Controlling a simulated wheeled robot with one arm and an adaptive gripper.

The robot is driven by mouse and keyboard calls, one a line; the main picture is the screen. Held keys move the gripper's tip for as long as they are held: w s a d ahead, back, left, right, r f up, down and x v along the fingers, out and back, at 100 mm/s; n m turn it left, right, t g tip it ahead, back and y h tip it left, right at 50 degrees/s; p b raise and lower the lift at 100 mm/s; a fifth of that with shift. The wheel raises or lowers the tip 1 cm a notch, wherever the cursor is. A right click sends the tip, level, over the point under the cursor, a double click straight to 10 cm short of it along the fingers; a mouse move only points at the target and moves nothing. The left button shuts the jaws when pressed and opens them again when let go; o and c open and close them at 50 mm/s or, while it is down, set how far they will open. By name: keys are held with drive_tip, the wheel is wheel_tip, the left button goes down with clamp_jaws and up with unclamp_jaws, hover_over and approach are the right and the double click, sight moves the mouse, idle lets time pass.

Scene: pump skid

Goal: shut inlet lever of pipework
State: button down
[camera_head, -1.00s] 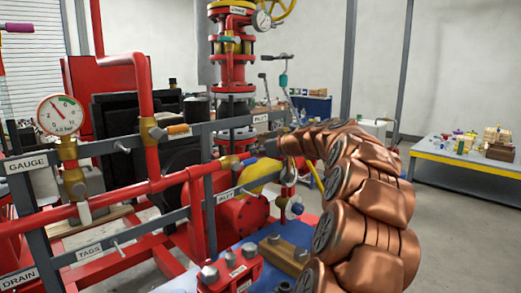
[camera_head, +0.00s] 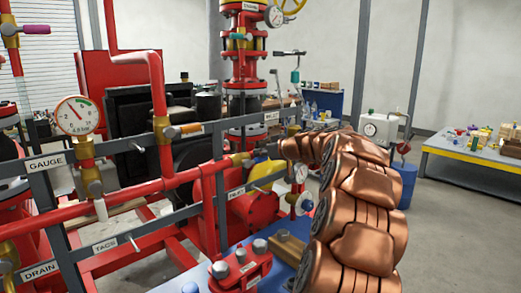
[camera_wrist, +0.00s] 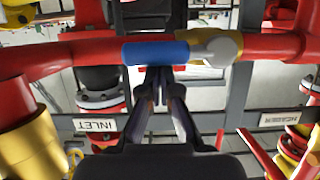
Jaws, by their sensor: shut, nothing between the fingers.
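The blue lever handle (camera_wrist: 155,52) lies level along the red pipe (camera_wrist: 265,47) in the wrist view. It joins a brass valve body (camera_wrist: 210,46) on its right. My gripper (camera_wrist: 160,82) is shut and empty, its fingertips just below the handle in the picture; I cannot tell whether they touch it. An upside-down INLET plate (camera_wrist: 95,125) is at lower left. The INLET plate also shows in the head view (camera_head: 237,193). There my arm reaches in from the right to a brass fitting (camera_head: 240,159), and I cannot make out the handle.
An orange-handled valve (camera_head: 187,130) and a pressure gauge (camera_head: 78,115) are on the grey-framed skid to the left. A red flanged block (camera_head: 241,268) stands in front. A yellow-edged table (camera_head: 465,165) is at right, with open floor before it.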

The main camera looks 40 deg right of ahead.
drive_tip(key=shift+d+f, duration=0.3)
drive_tip(key=shift+f, duration=1.7)
drive_tip(key=shift+a+f+b, duration=0.35)
drive_tip(key=shift+f+b, duration=0.3)
drive_tip(key=shift+b, duration=0.9)
drive_tip(key=shift+a+f+b, duration=0.3)
drive_tip(key=shift+f+b, duration=0.3)
drive_tip(key=shift+b, duration=0.9)
drive_tip(key=shift+a+f+b, duration=0.35)
drive_tip(key=shift+f+b, duration=0.3)
drive_tip(key=shift+b, duration=0.9)
drive_tip(key=b+v, duration=0.2)
drive_tip(key=v, duration=0.7)
drive_tip(key=shift+a, duration=0.1)
